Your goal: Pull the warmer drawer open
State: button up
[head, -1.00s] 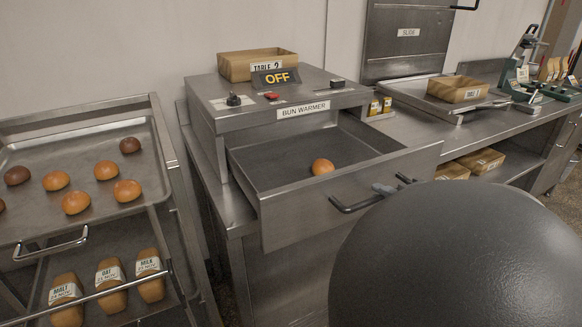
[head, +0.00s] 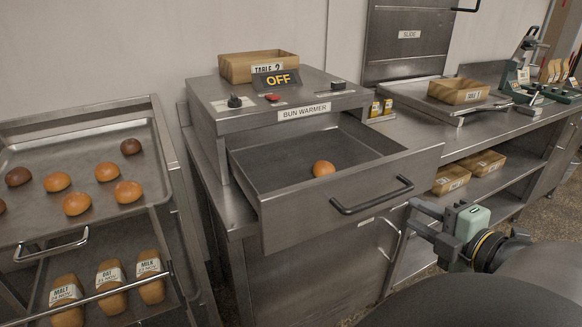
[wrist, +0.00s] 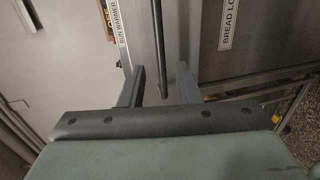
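The bun warmer (head: 300,100) is a steel box with a lit OFF sign. Its drawer (head: 300,215) is pulled out, with one bun (head: 323,168) inside. The drawer's dark bar handle (head: 372,198) is bare. My gripper (head: 413,214) is right of the handle, apart from it, with its fingers spread and empty. In the wrist view my gripper (wrist: 160,80) shows its two fingers apart, with the handle bar (wrist: 158,50) seen beyond and between them.
A tray rack (head: 85,220) with several buns and labelled loaves stands left. A cardboard box (head: 258,66) sits on the warmer. The steel counter (head: 430,130) runs right, with boxes on the shelf below. Floor in front of the drawer's right side is free.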

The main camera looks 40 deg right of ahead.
jog(key=v, duration=0.8)
jog(key=shift+b, duration=0.3)
jog(key=shift+s, duration=0.1)
